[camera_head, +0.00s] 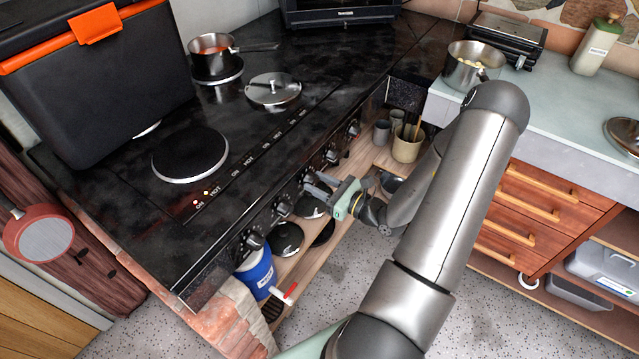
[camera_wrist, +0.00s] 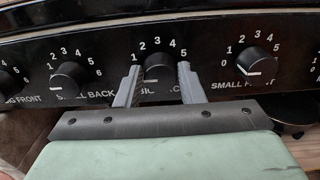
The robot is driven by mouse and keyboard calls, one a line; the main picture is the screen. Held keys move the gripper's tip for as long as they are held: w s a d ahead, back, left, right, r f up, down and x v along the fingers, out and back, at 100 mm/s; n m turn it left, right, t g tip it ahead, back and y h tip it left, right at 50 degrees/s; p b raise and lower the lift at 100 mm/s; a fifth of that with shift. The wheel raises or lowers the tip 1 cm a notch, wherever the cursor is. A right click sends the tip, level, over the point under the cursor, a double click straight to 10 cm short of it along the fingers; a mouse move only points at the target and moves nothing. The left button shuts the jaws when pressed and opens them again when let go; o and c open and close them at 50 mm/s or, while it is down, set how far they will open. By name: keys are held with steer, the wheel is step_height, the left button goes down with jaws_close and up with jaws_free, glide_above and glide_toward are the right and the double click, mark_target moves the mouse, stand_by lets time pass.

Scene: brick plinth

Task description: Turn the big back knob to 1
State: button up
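The big back knob (camera_wrist: 157,68) is a round black knob on the black front panel. Its label is partly covered by my gripper, with "BIG" and a bit of the second word readable. Numbers 1 to 5 show around it; a pale mark shows low on its face, but its exact setting is unclear. My gripper (camera_wrist: 159,70) is open, one grey finger on each side of the knob, with small gaps visible. Whether the fingers reach around it in depth is hard to tell. In the head view, my gripper (camera_head: 313,185) is at the panel and largely hides this knob.
The small back knob (camera_wrist: 69,78) is to the left and the small front knob (camera_wrist: 257,66) to the right, both close. Above is the black hob (camera_head: 150,215) with a saucepan (camera_head: 212,60), a lid (camera_head: 274,90) and lit indicator lights. A blue container (camera_head: 256,272) stands below.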

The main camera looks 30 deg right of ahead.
steer(key=shift+r+m+p, duration=0.1)
steer(key=shift+m+p, duration=0.2)
steer(key=shift+m, duration=0.1)
steer(key=shift+m+p, duration=0.6)
steer(key=shift+m, duration=0.3)
steer(key=shift+d+m+p, duration=0.1)
steer(key=shift+m+p, duration=0.7)
steer(key=shift+m, duration=0.8)
steer(key=o, duration=1)
steer(key=b+v, duration=0.2)
steer(key=v, duration=1.5)
steer(key=shift+s+f+b, duration=0.2)
steer(key=shift+f+b, duration=0.05)
steer(key=shift+b, duration=0.1)
